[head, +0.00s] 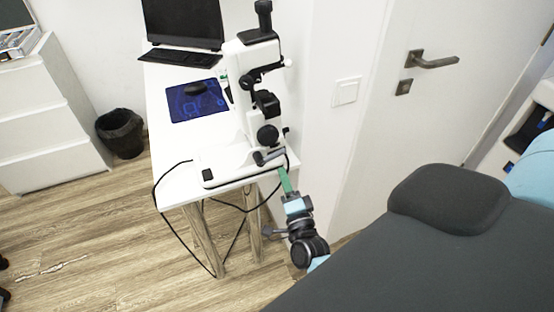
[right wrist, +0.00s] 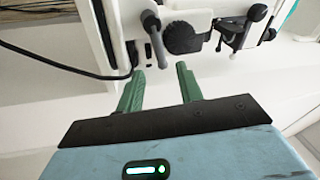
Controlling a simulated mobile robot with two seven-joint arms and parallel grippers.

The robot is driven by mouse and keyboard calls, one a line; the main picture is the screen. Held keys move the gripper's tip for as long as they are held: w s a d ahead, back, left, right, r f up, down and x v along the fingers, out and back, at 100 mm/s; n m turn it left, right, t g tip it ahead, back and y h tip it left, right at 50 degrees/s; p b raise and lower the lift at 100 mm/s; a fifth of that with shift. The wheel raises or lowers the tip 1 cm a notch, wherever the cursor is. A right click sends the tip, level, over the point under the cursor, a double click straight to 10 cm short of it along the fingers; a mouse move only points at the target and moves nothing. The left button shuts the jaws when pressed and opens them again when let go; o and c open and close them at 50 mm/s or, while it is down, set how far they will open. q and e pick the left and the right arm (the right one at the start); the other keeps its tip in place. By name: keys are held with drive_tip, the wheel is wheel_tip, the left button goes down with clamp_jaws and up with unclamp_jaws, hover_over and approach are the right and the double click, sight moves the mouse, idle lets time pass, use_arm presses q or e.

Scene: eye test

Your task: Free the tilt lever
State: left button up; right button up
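The white eye-test instrument (head: 256,85) stands upright on the white table's right side, with black knobs and levers. Further right are more dark levers (right wrist: 240,35). I cannot tell which one is the tilt lever. My right gripper (head: 284,178) is at the table's right front edge, just below the instrument's base. My left gripper is not in view.
A black cable (head: 157,184) hangs off the table front; it also shows in the right wrist view (right wrist: 60,66). A laptop (head: 183,28) and blue mouse mat (head: 186,112) are at the back. A dark padded chair (head: 420,255) fills the lower right, near the door (head: 440,110).

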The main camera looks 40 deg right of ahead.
drive_tip(key=shift+b+x, duration=0.4)
drive_tip(key=shift+x, duration=3.2)
clamp_jaws()
